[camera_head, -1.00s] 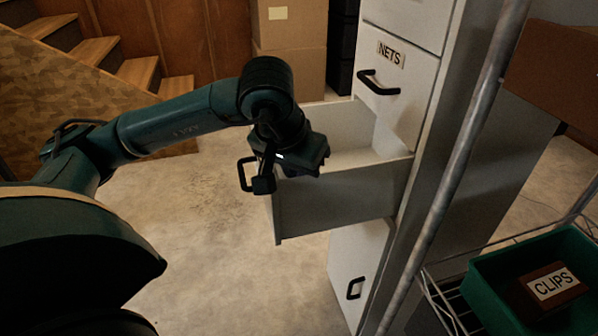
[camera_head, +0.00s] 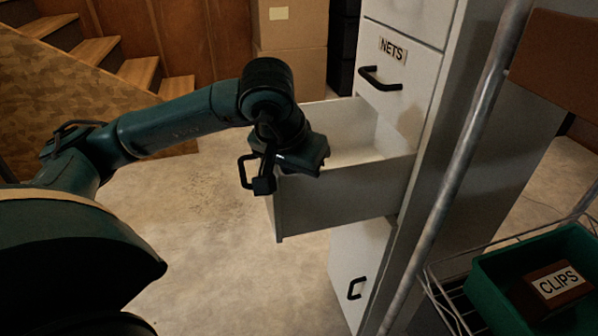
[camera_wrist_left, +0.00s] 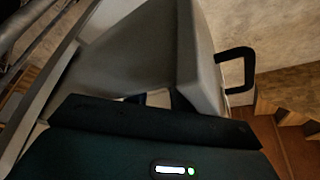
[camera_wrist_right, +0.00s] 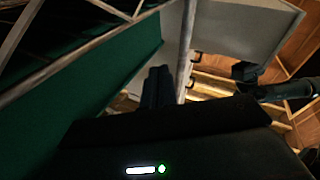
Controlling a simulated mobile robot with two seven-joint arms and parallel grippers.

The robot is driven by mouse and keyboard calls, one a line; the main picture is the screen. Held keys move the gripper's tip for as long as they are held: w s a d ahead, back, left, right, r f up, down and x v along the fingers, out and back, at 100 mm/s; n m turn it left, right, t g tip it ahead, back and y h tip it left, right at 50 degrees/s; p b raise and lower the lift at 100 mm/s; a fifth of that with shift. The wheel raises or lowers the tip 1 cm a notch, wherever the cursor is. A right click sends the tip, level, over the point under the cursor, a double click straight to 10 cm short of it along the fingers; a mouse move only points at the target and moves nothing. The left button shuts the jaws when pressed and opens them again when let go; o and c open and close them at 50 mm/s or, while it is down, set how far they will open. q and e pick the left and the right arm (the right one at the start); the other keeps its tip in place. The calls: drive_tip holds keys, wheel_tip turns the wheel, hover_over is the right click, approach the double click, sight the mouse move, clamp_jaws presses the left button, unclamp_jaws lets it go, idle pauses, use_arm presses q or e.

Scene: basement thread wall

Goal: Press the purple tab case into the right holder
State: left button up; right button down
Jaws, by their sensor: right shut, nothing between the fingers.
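The purple tab case and the right holder are not visible in any view. My left gripper (camera_wrist_left: 158,98) is at the front end of an open pale drawer (camera_head: 345,203). Its wrist covers the drawer's front corner in the head view, beside the black drawer handle (camera_head: 246,173). In the left wrist view its two dark fingertips stand apart with pale drawer surface between them; I see no object held. My right gripper (camera_wrist_right: 158,87) shows only in the right wrist view, with its fingers together and empty, beside a green bin wall (camera_wrist_right: 115,85).
The cabinet has a closed drawer labelled NETS (camera_head: 391,52) above the open one. A metal post (camera_head: 455,180) stands in front of the cabinet. At lower right, a green bin (camera_head: 490,285) holds a box labelled CLIPS (camera_head: 558,283). The floor (camera_head: 200,240) is clear on the left.

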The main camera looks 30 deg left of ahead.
use_arm(q)
drive_tip(key=shift+o, duration=0.5)
drive_tip(key=shift+s+d+f, duration=0.2)
drive_tip(key=shift+d+f, duration=0.05)
drive_tip(key=shift+f, duration=0.05)
use_arm(e)
drive_tip(key=shift+f, duration=0.1)
drive_tip(key=shift+w, duration=0.1)
use_arm(q)
drive_tip(key=shift+s+r+p, duration=0.15)
drive_tip(key=shift+r+p, duration=0.15)
drive_tip(key=shift+r, duration=0.35)
drive_tip(key=shift+o, duration=0.2)
drive_tip(key=p+v, duration=0.3)
drive_tip(key=v, duration=0.8)
drive_tip(key=shift+s+a+r+p, duration=0.1)
drive_tip(key=shift+a+r+p, duration=0.15)
drive_tip(key=shift+r, duration=0.4)
use_arm(e)
drive_tip(key=shift+d+r+m+g+h, duration=0.5)
drive_tip(key=shift+d+m+g+h, duration=0.15)
drive_tip(key=shift+h, duration=0.35)
drive_tip(key=shift+a, duration=0.1)
